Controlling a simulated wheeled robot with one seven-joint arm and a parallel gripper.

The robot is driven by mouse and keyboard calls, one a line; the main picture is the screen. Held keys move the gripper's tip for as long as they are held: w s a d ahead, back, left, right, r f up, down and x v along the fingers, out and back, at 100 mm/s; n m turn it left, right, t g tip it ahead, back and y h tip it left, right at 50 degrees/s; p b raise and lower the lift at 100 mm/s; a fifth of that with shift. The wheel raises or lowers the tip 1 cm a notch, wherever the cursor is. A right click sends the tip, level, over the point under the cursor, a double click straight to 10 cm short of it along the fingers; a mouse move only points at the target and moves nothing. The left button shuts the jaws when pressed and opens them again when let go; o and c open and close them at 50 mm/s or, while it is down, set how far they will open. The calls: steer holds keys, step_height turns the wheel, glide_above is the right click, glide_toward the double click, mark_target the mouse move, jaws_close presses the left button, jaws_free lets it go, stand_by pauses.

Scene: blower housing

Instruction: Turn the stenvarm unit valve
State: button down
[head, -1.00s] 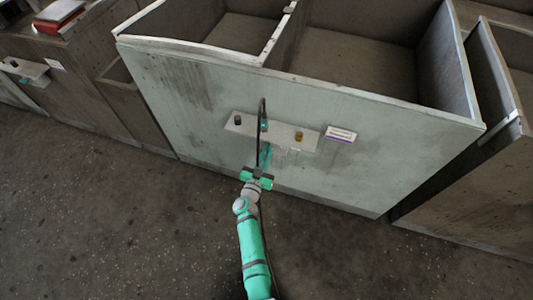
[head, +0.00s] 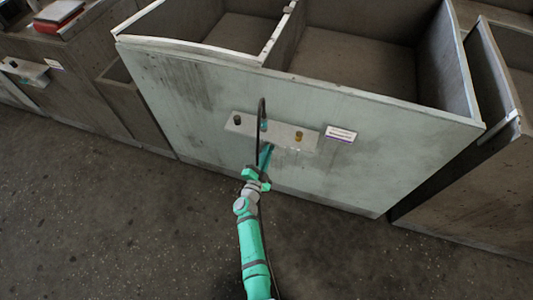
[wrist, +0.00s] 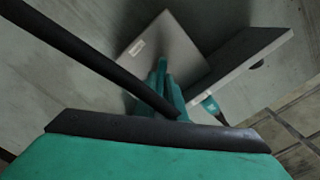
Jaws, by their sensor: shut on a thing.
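A pale plate (head: 285,135) is fixed to the front of the grey-green housing (head: 200,90). In the wrist view the teal fingers (wrist: 163,75) are close together in front of the plate (wrist: 172,45). They are shut on the valve, whose gripped part is mostly hidden behind them. The valve's exact angle cannot be made out.
A black hose or cable (head: 262,110) runs along my gripper and crosses the wrist view. A white label (head: 341,134) sits right of the plate; its text is unreadable. More housings (head: 480,190) stand at right and left. The floor (head: 120,220) in front is clear.

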steer(key=shift+f+m, duration=0.15)
steer(key=shift+m, duration=3.95)
steer(key=c, duration=1.8)
jaws_free()
steer(key=v, duration=1)
steer(key=shift+s+a, duration=0.15)
steer(key=shift+s, duration=0.25)
